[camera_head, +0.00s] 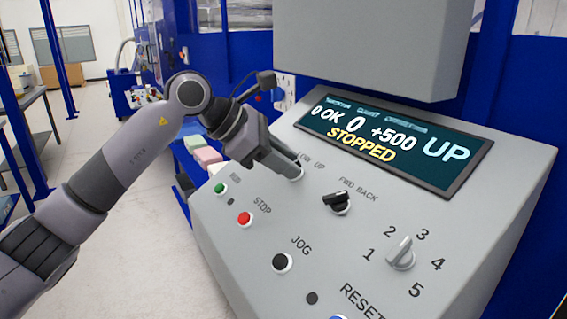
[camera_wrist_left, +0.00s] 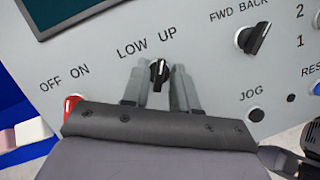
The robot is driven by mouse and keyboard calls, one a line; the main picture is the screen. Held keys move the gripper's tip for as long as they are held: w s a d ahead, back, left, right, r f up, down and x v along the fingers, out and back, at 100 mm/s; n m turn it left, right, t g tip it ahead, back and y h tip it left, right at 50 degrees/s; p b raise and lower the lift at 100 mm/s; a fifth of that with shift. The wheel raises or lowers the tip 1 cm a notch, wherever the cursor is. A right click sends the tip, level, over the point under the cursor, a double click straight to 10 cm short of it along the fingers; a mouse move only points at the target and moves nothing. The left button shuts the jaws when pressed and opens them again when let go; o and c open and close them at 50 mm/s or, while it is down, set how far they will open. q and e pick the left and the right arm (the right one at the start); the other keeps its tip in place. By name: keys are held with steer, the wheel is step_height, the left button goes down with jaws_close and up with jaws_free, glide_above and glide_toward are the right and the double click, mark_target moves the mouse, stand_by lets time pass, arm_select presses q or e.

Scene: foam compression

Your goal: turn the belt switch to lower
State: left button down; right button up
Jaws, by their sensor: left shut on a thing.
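The belt switch (camera_wrist_left: 159,73) is a small black knob below the labels LOW and UP in the left wrist view. Its light-tipped pointer stands about upright in that picture, nearer the UP label. My left gripper (camera_head: 294,172) reaches the panel from the left in the head view and hides the switch there. In the left wrist view its two grey fingers (camera_wrist_left: 159,82) stand on either side of the knob, shut on it. The display (camera_head: 390,146) reads STOPPED and UP.
On the sloped grey panel (camera_head: 225,240) are the FWD/BACK switch (camera_head: 338,202), a numbered dial (camera_head: 401,254), the green button (camera_head: 220,188), the red STOP button (camera_head: 244,219) and the black JOG button (camera_head: 281,262). The red OFF/ON switch (camera_wrist_left: 71,106) sits close beside my left gripper.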

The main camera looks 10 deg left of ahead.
arm_select(q)
steer(key=n+b, duration=0.1)
steer(key=n, duration=0.1)
steer(key=n+t+b, duration=0.1)
steer(key=n, duration=0.2)
steer(key=shift+f+t+y+b, duration=0.15)
steer(key=shift+t+y+b, duration=0.15)
steer(key=shift+y, duration=0.1)
steer(key=n+t+y+b, duration=0.1)
steer(key=n+b, duration=0.1)
steer(key=n, duration=0.3)
steer(key=shift+s+d+b, duration=0.1)
steer(key=shift+b, duration=0.25)
steer(key=n+y+b, duration=0.1)
steer(key=n, duration=0.1)
steer(key=n+b, duration=0.1)
steer(key=n, duration=0.1)
steer(key=shift+t+y, duration=0.3)
steer(key=shift+y, duration=0.1)
steer(key=shift+n, duration=0.7)
steer(key=shift+b, duration=0.3)
steer(key=shift+r, duration=0.2)
steer(key=c, duration=1.2)
jaws_free()
